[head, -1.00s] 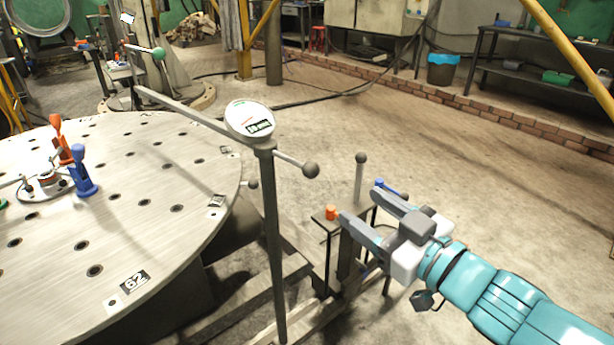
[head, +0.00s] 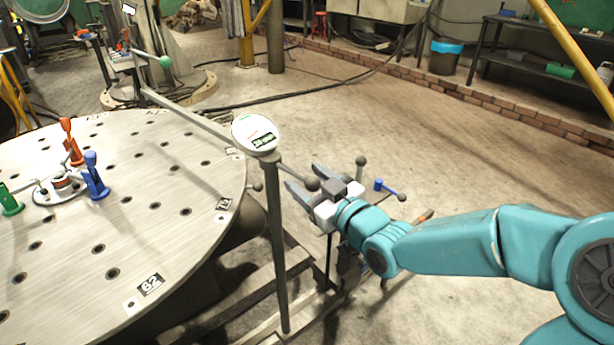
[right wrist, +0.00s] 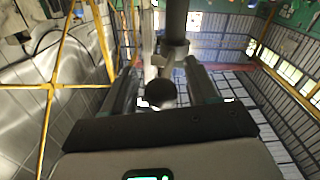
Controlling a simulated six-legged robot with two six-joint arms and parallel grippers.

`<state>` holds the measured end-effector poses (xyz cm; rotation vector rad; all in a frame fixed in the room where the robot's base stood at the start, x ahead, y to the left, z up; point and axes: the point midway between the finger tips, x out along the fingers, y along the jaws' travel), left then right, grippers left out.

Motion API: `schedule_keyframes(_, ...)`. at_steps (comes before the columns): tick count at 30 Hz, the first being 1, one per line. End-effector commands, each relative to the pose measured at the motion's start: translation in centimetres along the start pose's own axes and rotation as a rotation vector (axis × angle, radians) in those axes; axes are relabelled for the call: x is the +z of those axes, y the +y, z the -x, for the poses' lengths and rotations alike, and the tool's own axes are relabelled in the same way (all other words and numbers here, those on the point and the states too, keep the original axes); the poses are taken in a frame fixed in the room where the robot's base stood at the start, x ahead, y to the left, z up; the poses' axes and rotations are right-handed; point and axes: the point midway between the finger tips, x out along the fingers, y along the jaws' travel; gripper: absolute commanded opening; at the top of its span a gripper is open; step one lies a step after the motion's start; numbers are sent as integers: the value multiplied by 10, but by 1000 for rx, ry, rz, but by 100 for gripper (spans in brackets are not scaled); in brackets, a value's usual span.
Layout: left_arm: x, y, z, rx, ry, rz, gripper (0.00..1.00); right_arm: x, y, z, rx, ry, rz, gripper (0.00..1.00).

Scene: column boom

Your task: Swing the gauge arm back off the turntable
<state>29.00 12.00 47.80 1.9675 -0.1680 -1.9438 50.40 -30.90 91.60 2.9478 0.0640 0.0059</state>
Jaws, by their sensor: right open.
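The gauge arm (head: 195,121) is a grey bar on top of a dark post (head: 277,245). It reaches up and left over the rim of the round turntable (head: 150,215), with a green ball (head: 165,62) near its far end. A round white gauge (head: 255,134) sits at the pivot. A short handle with a dark ball (head: 312,184) points right, away from the turntable. My right gripper (head: 303,178) is open at this ball. In the right wrist view the ball (right wrist: 160,95) shows between the two spread fingers; contact cannot be told. My left gripper is out of view.
A small stand with a grey knob (head: 361,160) and a blue lever (head: 388,188) is close beside my right gripper. Red, blue (head: 95,177) and green pegs stand on the turntable. A low brick edge (head: 440,92) lies behind open floor.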

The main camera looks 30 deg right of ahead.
Motion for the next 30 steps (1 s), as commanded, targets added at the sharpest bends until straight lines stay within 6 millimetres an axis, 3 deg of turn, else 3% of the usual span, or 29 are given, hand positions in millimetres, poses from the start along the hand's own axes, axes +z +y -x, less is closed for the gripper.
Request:
schedule_keyframes(11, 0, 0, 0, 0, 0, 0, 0, 0, 0, -6, 0, 0, 0, 55)
schedule_keyframes(16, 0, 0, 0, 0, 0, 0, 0, 0, 0, -6, 0, 0, 0, 0)
schedule_keyframes(30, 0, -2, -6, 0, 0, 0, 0, 0, -5, -12, 13, -1, -1, 0)
